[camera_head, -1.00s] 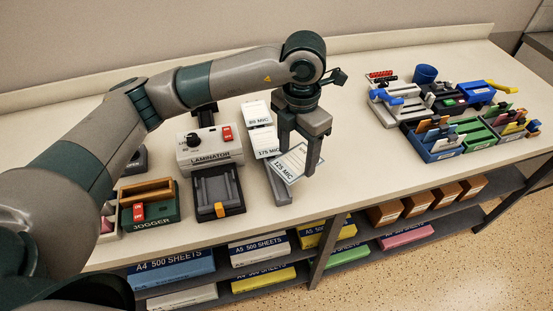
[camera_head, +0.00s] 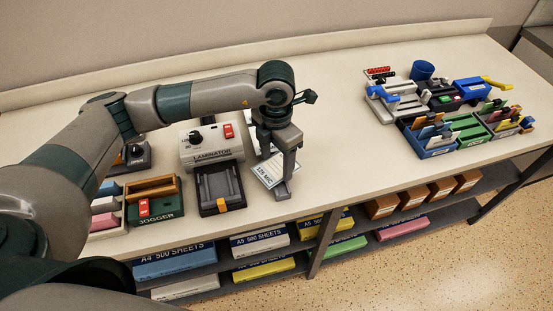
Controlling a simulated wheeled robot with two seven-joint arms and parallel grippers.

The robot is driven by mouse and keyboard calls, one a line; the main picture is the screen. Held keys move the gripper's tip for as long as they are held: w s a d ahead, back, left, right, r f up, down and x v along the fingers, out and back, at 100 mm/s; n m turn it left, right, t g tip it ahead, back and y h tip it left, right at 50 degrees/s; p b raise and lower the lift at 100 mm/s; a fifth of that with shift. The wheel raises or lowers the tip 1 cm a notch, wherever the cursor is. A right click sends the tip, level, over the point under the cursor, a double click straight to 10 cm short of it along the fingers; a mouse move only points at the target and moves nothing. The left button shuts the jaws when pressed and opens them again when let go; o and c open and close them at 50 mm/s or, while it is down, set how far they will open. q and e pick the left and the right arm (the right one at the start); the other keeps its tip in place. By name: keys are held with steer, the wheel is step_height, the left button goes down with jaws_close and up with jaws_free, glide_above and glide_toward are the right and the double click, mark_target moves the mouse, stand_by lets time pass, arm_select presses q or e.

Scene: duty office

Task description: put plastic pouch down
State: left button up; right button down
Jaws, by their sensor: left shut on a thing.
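My left gripper (camera_head: 277,172) points down over the middle of the worktop, just right of the laminator. It is shut on a plastic pouch (camera_head: 268,173), a flat white sheet with a dark edge and a "125 MIC" label. The pouch is tilted, low over the pouch rack (camera_head: 281,192). I cannot tell whether it touches the rack. The gripper and pouch hide most of the rack and its other pouches. My right gripper is not in view.
The laminator (camera_head: 211,146) with its dark front tray (camera_head: 219,187) stands close left of the pouch. A green jogger (camera_head: 157,204) is further left. Coloured bins (camera_head: 437,147) and a blue cup (camera_head: 422,70) are at the right. The worktop (camera_head: 345,130) between is clear.

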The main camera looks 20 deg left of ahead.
arm_select(q)
steer(key=shift+f, duration=0.65)
steer(key=shift+f, duration=0.2)
steer(key=o, duration=1.1)
steer(key=shift+r, duration=0.1)
steer(key=shift+r, duration=0.2)
